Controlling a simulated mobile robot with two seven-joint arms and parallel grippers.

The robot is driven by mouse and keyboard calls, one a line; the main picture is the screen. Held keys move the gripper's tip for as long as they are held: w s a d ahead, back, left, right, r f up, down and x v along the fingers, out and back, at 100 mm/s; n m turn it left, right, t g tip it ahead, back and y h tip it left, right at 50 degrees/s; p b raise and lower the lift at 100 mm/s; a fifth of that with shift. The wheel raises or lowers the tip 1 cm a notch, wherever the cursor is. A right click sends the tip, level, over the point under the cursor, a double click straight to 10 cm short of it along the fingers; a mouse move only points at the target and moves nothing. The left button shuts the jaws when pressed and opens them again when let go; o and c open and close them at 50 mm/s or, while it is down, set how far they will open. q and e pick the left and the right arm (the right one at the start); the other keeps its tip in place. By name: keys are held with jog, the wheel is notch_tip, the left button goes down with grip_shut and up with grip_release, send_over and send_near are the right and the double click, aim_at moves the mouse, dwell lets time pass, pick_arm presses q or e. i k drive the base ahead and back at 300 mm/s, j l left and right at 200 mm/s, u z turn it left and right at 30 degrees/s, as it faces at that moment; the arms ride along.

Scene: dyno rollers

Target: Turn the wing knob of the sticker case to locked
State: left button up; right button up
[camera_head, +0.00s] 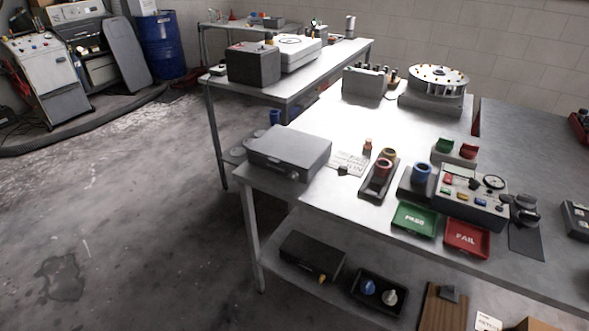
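A closed grey case (288,152) lies flat on the near left corner of the metal workbench, its lid down. Small dark fittings show on its front side, too small to tell whether one is a wing knob or how it is turned. A dark box (312,257) with a small yellow part (322,278) at its front corner sits on the shelf below. No label tells which of the two is the sticker case. Neither of my grippers is in view.
On the workbench (335,200) are a green PASS tray (415,218), a red FAIL tray (467,238), a tester (472,196) and a round carousel (438,80). A black bin (379,291) with knobs sits on the lower shelf. Floor at left is clear.

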aim_at(293, 175)
jog(key=k, duration=0.1)
jog(key=i+j+z, duration=0.1)
jog(key=j+z, duration=0.25)
jog(key=i+j+z, duration=0.1)
jog(key=z, duration=0.25)
jog(key=j+z, duration=0.15)
jog(key=j, duration=0.3)
jog(key=i+j+z, duration=0.15)
jog(key=j, duration=0.35)
jog(key=j+z, duration=0.15)
jog(key=j, duration=1.65)
jog(key=i, duration=0.05)
